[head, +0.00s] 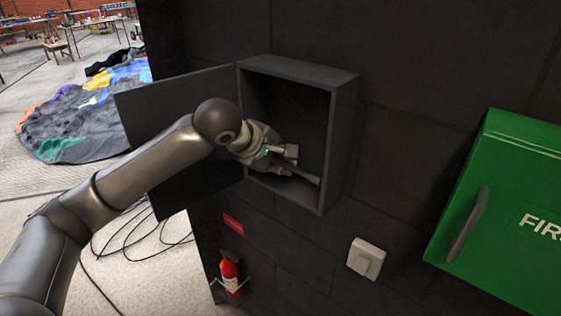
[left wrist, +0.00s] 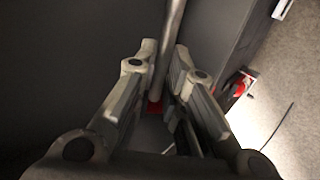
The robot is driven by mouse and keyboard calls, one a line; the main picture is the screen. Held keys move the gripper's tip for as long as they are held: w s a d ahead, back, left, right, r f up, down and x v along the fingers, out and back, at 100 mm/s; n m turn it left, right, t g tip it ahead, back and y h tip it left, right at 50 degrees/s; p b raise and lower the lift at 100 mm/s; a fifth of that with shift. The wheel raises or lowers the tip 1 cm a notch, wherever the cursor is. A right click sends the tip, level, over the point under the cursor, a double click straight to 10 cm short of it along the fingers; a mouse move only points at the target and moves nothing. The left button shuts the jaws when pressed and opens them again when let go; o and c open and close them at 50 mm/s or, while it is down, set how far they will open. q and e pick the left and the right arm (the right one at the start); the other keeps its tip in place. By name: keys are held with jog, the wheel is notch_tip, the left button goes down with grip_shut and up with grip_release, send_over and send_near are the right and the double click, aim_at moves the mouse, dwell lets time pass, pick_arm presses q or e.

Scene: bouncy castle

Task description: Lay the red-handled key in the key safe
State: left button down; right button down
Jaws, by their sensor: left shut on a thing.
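The key safe (head: 340,120) is a dark grey open box on the black wall, and its door (head: 165,100) is swung open to the left. My left gripper (head: 305,166) reaches inside the safe, low in the opening. In the left wrist view, the left gripper (left wrist: 165,75) is shut on the red-handled key. The key's grey metal shank (left wrist: 171,45) extends away between the fingers, and a bit of its red handle (left wrist: 155,106) shows between them. My right gripper is not in view.
A green first-aid cabinet (head: 515,200) is on the wall at right. A white switch (head: 366,259) and a red fire extinguisher (head: 231,273) are below the safe. Black cables (head: 135,245) and a deflated colourful castle (head: 85,115) lie on the floor at left.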

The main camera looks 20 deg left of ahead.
pick_arm(q)
jog(key=c, duration=1.4)
grip_release()
jog(key=v, duration=1.2)
